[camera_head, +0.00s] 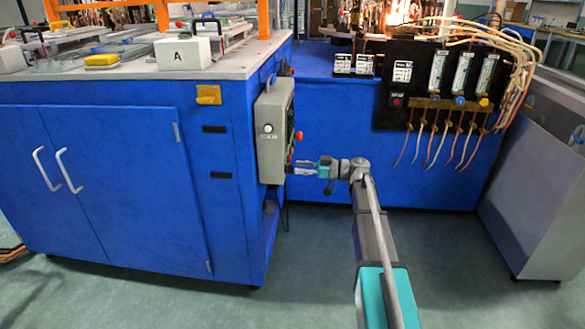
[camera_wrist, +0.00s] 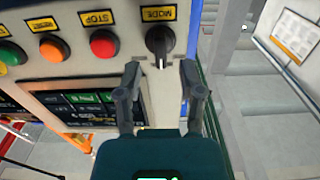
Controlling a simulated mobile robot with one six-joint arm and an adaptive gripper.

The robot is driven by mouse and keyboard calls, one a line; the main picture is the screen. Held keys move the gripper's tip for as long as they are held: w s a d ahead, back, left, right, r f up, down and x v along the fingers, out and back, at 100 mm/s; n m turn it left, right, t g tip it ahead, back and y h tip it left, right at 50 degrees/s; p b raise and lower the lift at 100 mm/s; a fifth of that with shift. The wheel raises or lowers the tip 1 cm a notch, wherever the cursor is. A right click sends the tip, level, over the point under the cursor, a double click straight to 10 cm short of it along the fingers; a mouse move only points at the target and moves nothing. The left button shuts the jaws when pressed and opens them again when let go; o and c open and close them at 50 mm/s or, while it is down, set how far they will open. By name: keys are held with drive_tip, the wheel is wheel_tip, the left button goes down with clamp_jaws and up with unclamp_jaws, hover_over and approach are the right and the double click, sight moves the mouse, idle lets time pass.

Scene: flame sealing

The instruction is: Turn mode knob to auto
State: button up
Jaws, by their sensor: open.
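The mode knob (camera_wrist: 160,41) is black, with a pale pointer line, under a yellow MODE label (camera_wrist: 158,13) in the wrist view. The knob sits on a grey control panel (camera_wrist: 135,35). My gripper (camera_wrist: 162,78) is open and empty, its two dark fingers apart just below the knob in that view, one to each side. I see no contact with the knob. In the head view my gripper (camera_head: 295,169) is beside the front of the grey control box (camera_head: 273,155); the knob cannot be made out there.
Beside the knob are a red stop button (camera_wrist: 103,44), an orange button (camera_wrist: 54,48) and a green button (camera_wrist: 12,53). A screen (camera_wrist: 85,105) lies close by. The box hangs on the blue cabinet (camera_head: 120,180). A gas panel with hoses (camera_head: 425,70) stands at the right.

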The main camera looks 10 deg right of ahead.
sight(290, 169)
drive_tip(key=shift+x, duration=1.25)
drive_tip(key=shift+c, duration=0.3)
